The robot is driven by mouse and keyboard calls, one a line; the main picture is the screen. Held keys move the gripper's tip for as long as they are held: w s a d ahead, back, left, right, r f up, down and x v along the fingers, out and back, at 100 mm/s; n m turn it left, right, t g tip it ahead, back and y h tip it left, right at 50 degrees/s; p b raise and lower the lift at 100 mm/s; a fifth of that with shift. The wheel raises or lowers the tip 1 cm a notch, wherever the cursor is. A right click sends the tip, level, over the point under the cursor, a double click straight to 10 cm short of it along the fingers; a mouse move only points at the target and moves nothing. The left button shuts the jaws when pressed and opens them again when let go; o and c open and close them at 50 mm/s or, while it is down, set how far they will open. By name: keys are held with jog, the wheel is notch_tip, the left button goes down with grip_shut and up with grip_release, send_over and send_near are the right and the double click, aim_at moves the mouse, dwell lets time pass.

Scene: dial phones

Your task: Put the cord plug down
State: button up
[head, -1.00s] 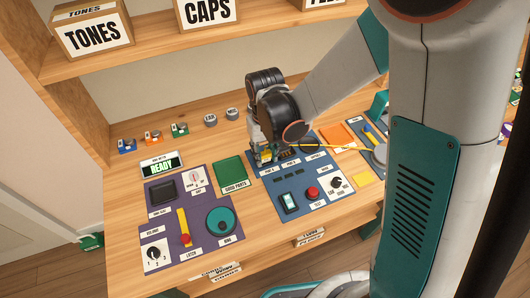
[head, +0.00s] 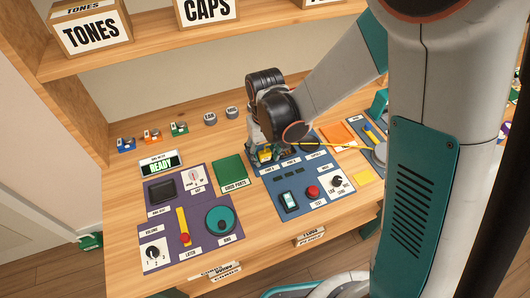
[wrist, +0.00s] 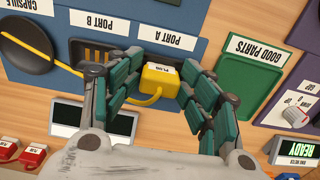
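The yellow cord plug (wrist: 160,82), with a white label on top, is between the fingertips of my gripper (wrist: 162,70) in the wrist view. Both teal-padded fingers appear to touch its sides. The plug is at the Port A slot on the blue panel (wrist: 112,12); its underside is hidden, so I cannot tell whether it is seated or just above. In the head view my gripper (head: 264,153) points down at the blue panel's back edge, with a bit of yellow showing. A yellow cord (head: 318,144) runs to the right from there.
The Port B slot (wrist: 95,52) is beside the plug. A green Good Parts tray (head: 229,170) and a purple panel (head: 188,215) lie left of the blue panel in the head view. An orange pad (head: 337,133) lies to the right. A shelf (head: 180,52) overhangs the back.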

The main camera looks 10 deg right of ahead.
aim_at(265, 152)
notch_tip(265, 152, up, 13)
jog(key=p, duration=0.5)
dwell(0.6)
